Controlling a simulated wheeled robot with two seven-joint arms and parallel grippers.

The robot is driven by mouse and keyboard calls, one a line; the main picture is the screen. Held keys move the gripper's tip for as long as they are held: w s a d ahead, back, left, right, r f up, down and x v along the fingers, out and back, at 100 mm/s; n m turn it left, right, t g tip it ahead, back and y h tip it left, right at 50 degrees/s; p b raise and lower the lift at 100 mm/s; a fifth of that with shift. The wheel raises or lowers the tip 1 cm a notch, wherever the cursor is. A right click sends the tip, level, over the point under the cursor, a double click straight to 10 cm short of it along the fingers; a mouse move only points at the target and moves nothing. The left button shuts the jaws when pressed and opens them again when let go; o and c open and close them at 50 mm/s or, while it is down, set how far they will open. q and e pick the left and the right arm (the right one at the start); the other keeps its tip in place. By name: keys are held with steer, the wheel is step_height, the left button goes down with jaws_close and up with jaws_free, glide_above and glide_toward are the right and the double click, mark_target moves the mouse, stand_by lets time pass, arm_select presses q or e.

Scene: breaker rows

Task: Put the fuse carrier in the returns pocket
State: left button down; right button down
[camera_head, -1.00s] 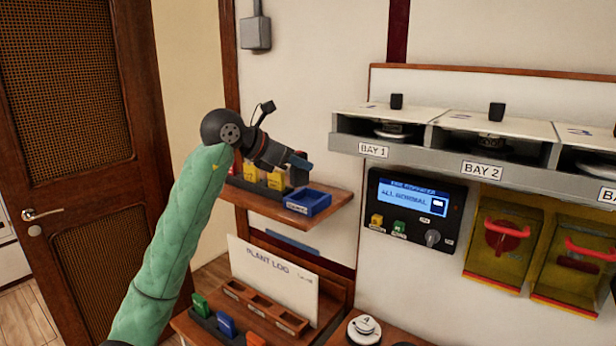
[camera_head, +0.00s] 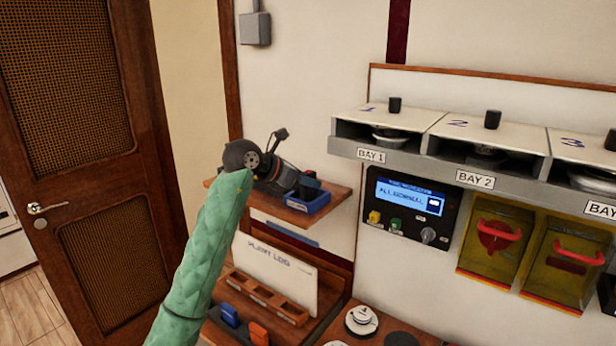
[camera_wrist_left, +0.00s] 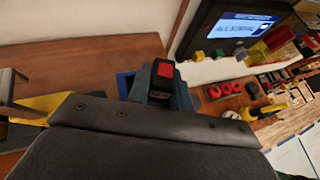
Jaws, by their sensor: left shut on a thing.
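The fuse carrier (camera_wrist_left: 162,76), a small dark piece with a red end, is between the fingers of my left gripper (camera_wrist_left: 160,92) in the left wrist view. In the head view my left gripper (camera_head: 309,188) is shut, and it hides most of the carrier. The small blue open tray (camera_head: 310,207), which I take as the returns pocket, sits at the right end of the wooden wall shelf. My gripper is at or just above this tray. A bit of its blue shows beside the fingers in the wrist view (camera_wrist_left: 124,84). My right gripper is out of view.
The wooden shelf (camera_head: 335,196) carries yellow pieces, seen at left in the wrist view (camera_wrist_left: 45,104). Below are the plant log board (camera_head: 272,270) and a rack with blue (camera_head: 230,315) and orange pieces. The bay cabinet (camera_head: 440,170) and control panel (camera_head: 405,212) are on the right.

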arm_select(q)
steer(key=shift+f, duration=0.1)
steer(key=shift+f, duration=0.1)
stand_by(0.3)
steer(key=c, duration=1.3)
jaws_free()
steer(key=shift+o, duration=0.2)
